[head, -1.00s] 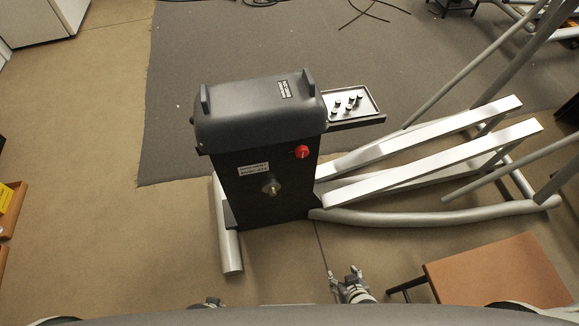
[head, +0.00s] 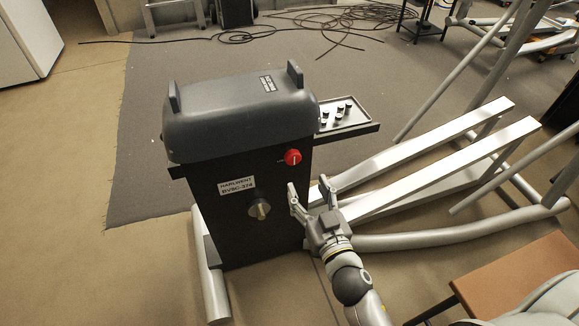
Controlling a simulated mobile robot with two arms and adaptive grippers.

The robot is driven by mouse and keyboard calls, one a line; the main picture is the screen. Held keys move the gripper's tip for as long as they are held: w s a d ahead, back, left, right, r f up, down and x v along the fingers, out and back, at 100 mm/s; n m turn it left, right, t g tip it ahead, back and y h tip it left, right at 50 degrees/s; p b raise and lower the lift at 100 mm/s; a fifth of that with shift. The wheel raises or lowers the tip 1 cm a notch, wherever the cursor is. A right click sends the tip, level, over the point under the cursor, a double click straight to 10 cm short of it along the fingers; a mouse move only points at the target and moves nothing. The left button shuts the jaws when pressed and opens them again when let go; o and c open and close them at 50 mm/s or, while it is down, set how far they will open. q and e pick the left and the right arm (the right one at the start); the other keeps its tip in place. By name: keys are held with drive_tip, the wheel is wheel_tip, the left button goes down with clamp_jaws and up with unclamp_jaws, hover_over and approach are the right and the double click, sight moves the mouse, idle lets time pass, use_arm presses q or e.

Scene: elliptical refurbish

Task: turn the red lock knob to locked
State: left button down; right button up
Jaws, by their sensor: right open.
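The red lock knob (head: 292,157) is on the upper right of the dark front panel of the machine housing (head: 240,195). A pale line on the knob stands about upright. A small label to its left is too small to read. My right gripper (head: 308,188) is open and empty, pointing up, below and slightly right of the knob and apart from it. My left gripper is not in view.
A metal knob (head: 259,209) sits lower on the panel, below a white label (head: 236,186). A tray with small parts (head: 343,115) juts from the housing's right side. Silver rails (head: 430,165) extend right. A brown table (head: 510,283) stands at lower right.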

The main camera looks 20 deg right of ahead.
sight(294, 161)
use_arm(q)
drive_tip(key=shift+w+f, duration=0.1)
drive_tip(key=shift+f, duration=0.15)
use_arm(e)
drive_tip(key=w, duration=1)
drive_tip(key=shift+w+a, duration=0.1)
drive_tip(key=shift+a, duration=0.05)
drive_tip(key=c, duration=1)
